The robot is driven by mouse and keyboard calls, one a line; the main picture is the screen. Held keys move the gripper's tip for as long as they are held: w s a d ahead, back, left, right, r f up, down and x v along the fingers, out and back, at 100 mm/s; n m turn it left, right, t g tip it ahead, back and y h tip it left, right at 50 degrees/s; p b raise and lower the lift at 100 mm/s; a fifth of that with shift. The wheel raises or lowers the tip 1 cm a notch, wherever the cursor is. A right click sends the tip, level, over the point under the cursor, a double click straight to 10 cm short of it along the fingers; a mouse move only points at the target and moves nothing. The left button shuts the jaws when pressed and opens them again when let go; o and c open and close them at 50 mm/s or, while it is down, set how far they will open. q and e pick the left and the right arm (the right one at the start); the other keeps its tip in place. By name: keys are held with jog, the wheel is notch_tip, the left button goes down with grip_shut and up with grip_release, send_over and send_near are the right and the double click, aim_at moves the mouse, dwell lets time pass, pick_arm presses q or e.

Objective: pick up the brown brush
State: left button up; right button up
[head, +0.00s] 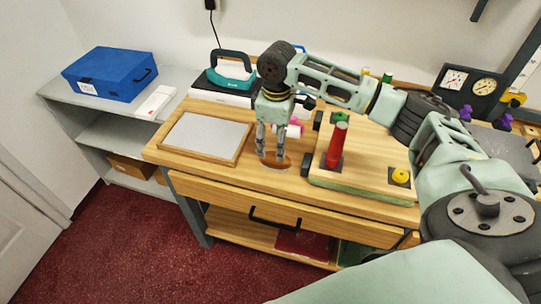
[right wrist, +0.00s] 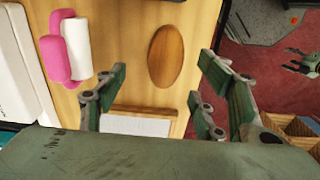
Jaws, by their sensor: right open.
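The brown brush (head: 275,165) shows as an oval of brown wood on the wooden worktop, near its front edge. The right wrist view shows its oval back (right wrist: 165,56) whole. My right gripper (head: 271,151) points down just above the brush, its fingers open. In the head view the fingers hide part of the brush. In the right wrist view the brush lies beyond the spread fingers (right wrist: 151,92), with nothing between them touching it. A small green jointed part (right wrist: 303,59) at the upper right of that view looks like my left gripper; its jaws are too small to read.
A framed grey board (head: 207,137) lies left of the brush. A pink-handled white roller (head: 294,131) lies behind it. Right of it is a raised wooden board (head: 360,160) with a red upright cylinder (head: 337,143) and a yellow knob (head: 400,175). A drawer (head: 300,216) runs below.

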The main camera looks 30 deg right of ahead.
aim_at(275, 157)
jog(key=f, duration=0.1)
jog(key=s+f+p, duration=0.1)
jog(key=f, duration=0.1)
jog(key=shift+a, duration=0.2)
jog(key=shift+w+f+p, duration=0.2)
jog(key=shift+f+p, duration=0.15)
jog(key=shift+f, duration=1.1)
jog(key=c, duration=1.2)
pick_arm(q)
jog(key=s, duration=0.1)
jog(key=s+r, duration=0.1)
jog(key=s, duration=0.1)
jog(key=shift+s+d+r, duration=0.1)
jog(key=shift+s+r, duration=0.1)
jog(key=shift+r, duration=0.1)
pick_arm(e)
jog(key=shift+c, duration=0.4)
